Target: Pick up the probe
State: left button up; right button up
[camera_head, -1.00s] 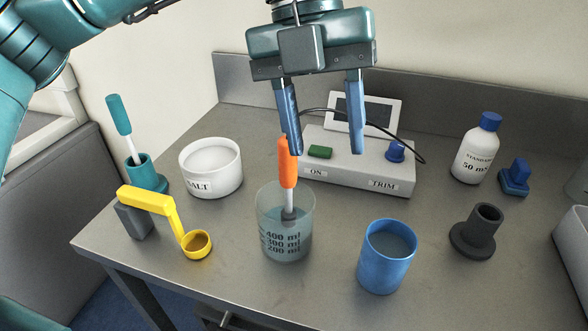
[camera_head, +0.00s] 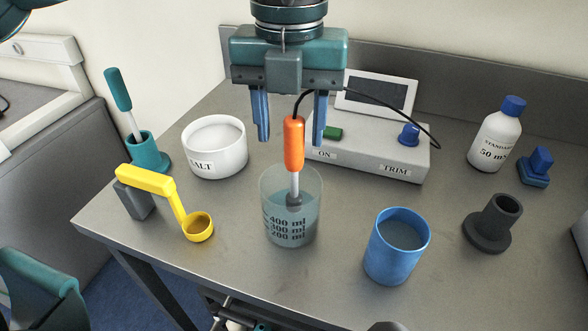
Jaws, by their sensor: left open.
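The probe (camera_head: 294,145) has an orange handle and a pale shaft, and a black cable runs from its top to the grey meter box. It stands nearly upright with its dark tip in the clear beaker (camera_head: 304,226), which holds liquid. My left gripper (camera_head: 290,141) is open, pointing down, with its two blue fingers on either side of the orange handle in the picture. Gaps show between the handle and both fingers; I cannot tell whether they are at the same depth. My right gripper is not in view.
The meter box (camera_head: 372,158) with a screen stands behind the beaker. A white salt pot (camera_head: 216,150), yellow scoop (camera_head: 150,180) and teal holder (camera_head: 147,152) are on the left. A blue cup (camera_head: 392,262), dark holder (camera_head: 488,226), bottle (camera_head: 496,135) and blue stopper (camera_head: 536,166) are on the right.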

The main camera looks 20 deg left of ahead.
aim_at(294, 148)
pick_arm(q)
jog(key=f, duration=0.4)
jog(key=shift+d, duration=0.2)
jog(key=shift+c, duration=0.6)
grip_shut()
notch_tip(294, 148, up, 10)
jog(key=shift+r, duration=0.1)
jog(key=c, duration=0.5)
grip_release()
grip_shut()
